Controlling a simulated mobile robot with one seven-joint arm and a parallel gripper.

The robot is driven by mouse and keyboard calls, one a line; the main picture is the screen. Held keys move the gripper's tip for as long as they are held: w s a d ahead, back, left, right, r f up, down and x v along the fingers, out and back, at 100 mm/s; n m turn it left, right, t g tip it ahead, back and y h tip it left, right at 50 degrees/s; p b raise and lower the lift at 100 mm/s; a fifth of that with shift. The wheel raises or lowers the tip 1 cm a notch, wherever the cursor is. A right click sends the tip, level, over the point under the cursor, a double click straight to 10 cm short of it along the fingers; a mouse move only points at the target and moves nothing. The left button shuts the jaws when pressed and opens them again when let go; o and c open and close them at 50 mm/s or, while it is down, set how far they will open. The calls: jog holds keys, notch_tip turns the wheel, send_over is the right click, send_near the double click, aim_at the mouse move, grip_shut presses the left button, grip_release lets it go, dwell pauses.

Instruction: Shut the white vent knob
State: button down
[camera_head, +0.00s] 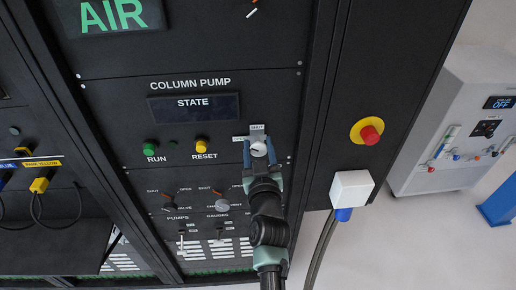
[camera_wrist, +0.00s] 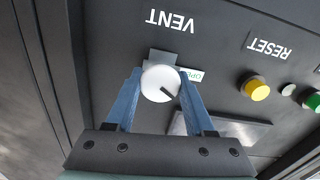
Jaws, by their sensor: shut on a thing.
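The white vent knob (camera_head: 258,150) is on the black column pump panel, right of the yellow reset button. It also shows in the wrist view (camera_wrist: 158,80), under upside-down VENT lettering. There a short dark mark on its face points to the lower right, and a green-lettered open label (camera_wrist: 193,75) sits at its right. In the head view a small pale label (camera_head: 257,127) is above the knob; its text is too small to read surely. My gripper (camera_head: 258,147) is shut on the knob, with one blue finger on each side.
The green run button (camera_head: 150,147) and yellow reset button (camera_head: 201,144) are left of the knob. Two more rotary knobs, for pumps (camera_head: 169,204) and gauges (camera_head: 222,204), sit lower. A red emergency button (camera_head: 370,134) and a white socket box (camera_head: 351,188) are to the right.

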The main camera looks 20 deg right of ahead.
jog(key=m, duration=0.5)
jog(key=shift+m, duration=0.3)
jog(key=m, duration=0.5)
jog(key=shift+d+f+m, duration=0.1)
jog(key=shift+m, duration=0.3)
jog(key=shift+c, duration=1.3)
grip_release()
jog(key=p+v, duration=0.3)
jog(key=v, duration=1)
jog(key=shift+p, duration=0.4)
